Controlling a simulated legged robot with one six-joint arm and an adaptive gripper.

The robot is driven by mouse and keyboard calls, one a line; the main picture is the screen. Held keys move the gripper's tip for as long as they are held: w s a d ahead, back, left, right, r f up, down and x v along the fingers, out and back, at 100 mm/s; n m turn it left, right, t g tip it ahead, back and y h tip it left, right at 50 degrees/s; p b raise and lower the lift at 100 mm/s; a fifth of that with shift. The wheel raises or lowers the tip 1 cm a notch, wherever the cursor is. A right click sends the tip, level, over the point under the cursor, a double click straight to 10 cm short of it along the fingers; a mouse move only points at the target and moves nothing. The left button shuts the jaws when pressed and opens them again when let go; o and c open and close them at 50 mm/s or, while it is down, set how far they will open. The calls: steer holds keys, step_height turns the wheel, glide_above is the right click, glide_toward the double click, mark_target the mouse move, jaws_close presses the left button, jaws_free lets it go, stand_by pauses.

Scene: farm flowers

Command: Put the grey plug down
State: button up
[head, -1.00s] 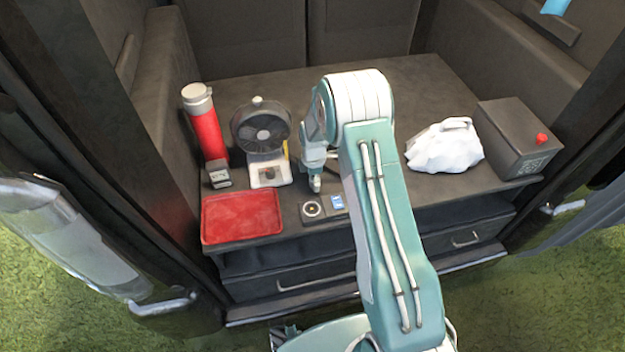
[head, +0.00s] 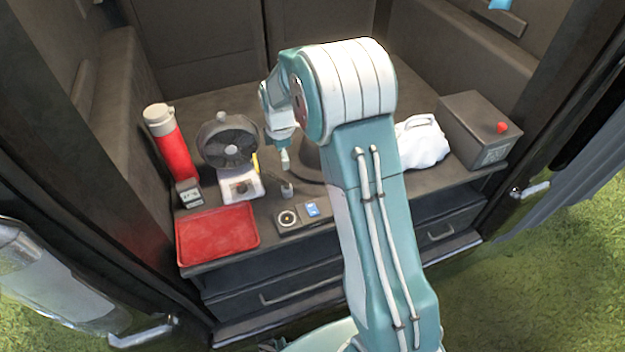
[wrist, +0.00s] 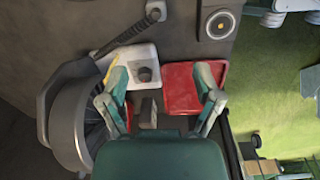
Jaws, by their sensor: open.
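The grey plug (head: 287,190) stands on the table between the fan's white base and the socket panel, with its dark cable running back to the right. In the wrist view the plug (wrist: 155,12) is at the top edge, its cable trailing to the left. My gripper (head: 284,162) is above and behind the plug in the head view, apart from it. In the wrist view my gripper (wrist: 162,78) has its fingers spread wide with nothing held between them.
A black fan (head: 229,147) on a white base, a red flask (head: 168,145), a small meter box (head: 189,193) and a red tray (head: 217,234) are at left. A socket panel (head: 303,218) lies near the front edge. A white bag (head: 421,143) and dark box (head: 480,130) are at right.

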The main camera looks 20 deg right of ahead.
steer(key=s+r+m+t, duration=0.3)
steer(key=s+r+m, duration=0.5)
steer(key=s+r, duration=0.8)
steer(key=s+r+m+t, duration=0.1)
steer(key=s+r+m, duration=0.1)
steer(key=s+m, duration=0.2)
steer(key=s+r+m+t, duration=0.1)
steer(key=s+r+m, duration=0.2)
steer(key=s, duration=0.8)
steer(key=shift+r+m, duration=0.35)
steer(key=shift+m, duration=0.65)
